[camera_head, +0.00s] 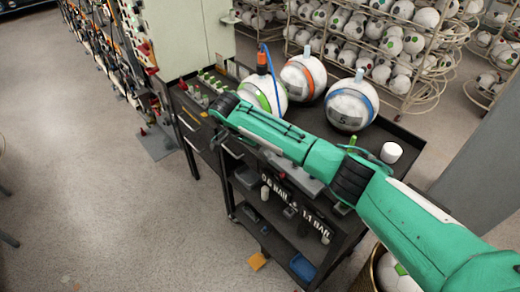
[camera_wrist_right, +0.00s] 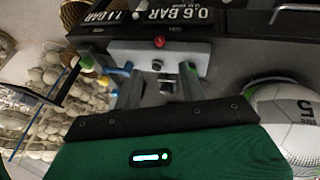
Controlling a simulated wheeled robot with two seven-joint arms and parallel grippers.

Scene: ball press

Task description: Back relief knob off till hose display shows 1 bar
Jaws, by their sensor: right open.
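In the head view my green right arm crosses the cart and hides much of that area. A blue hose (camera_head: 270,58) runs to an orange-and-black fitting (camera_head: 263,63) on the green-striped ball. No hose display reading is legible. My left gripper is out of view.
The black cart (camera_head: 400,148) carries a green-striped ball (camera_head: 267,92), an orange-striped ball (camera_head: 303,76) and a blue-striped ball (camera_head: 352,104) marked 5. A white cylinder (camera_head: 391,152) stands near its right end. Racks of balls fill the back.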

